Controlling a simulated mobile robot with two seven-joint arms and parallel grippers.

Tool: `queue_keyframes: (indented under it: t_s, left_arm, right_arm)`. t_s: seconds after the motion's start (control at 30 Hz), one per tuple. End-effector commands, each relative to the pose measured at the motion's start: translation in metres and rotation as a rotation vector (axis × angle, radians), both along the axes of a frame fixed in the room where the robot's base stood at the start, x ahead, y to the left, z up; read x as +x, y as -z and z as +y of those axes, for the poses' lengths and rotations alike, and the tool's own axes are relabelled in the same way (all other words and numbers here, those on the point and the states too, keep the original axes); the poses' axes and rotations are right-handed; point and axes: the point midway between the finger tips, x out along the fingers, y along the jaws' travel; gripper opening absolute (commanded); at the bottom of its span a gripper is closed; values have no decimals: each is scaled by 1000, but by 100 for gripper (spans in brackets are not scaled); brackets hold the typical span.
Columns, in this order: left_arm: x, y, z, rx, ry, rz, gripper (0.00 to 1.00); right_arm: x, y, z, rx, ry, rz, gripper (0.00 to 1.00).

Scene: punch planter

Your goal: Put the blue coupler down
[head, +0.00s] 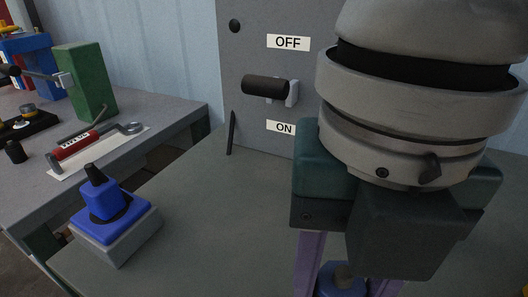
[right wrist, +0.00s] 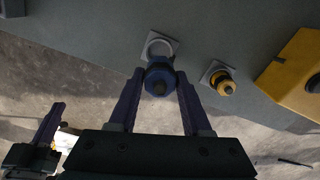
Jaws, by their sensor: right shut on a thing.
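My right gripper (head: 345,280) fills the right of the head view, its purple fingers pointing down. It is shut on the blue coupler (head: 342,277), seen only in part at the bottom edge. In the right wrist view the blue coupler (right wrist: 158,78) sits between the fingertips, its faceted body and dark middle facing the camera. A grey square plate with a pale ring (right wrist: 160,47) shows just beyond it; I cannot tell whether they touch. What seems to be my left gripper (right wrist: 48,125) shows at the lower left there, its jaw opening unclear.
A yellow coupler (right wrist: 224,83) stands on a grey plate beside a yellow box (right wrist: 300,75). A blue block with a black-tipped knob (head: 103,208) stands on the front-left table corner. A grey panel with an OFF/ON lever (head: 265,85) stands behind. A side bench (head: 180,115) holds tools.

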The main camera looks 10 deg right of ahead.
Motion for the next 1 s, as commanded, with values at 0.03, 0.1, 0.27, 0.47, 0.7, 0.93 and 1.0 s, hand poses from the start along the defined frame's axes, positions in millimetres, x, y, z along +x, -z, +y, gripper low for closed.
queue_keyframes:
  t_s: [0.03, 0.1, 0.27, 0.47, 0.7, 0.93, 1.0]
  left_arm:
    - [0, 4, 0, 0, 0, -1, 0]
    - [0, 5, 0, 0, 0, -1, 0]
    - [0, 6, 0, 0, 0, -1, 0]
    - [0, 13, 0, 0, 0, -1, 0]
    - [0, 13, 0, 0, 0, -1, 0]
    - [0, 17, 0, 0, -1, -1, 0]
    - [0, 19, 0, 0, -1, -1, 0]
  right_arm:
    - [-1, 13, 0, -1, 2, 3, 0]
    - [0, 24, 0, 0, 1, 2, 0]
    - [0, 37, 0, 0, 2, 1, 0]
    - [0, 68, 0, -1, 2, 1, 0]
    - [0, 77, 0, 2, -1, -2, 0]
    - [0, 81, 0, 2, 0, -1, 0]
    - [0, 83, 0, 1, 0, 0, 0]
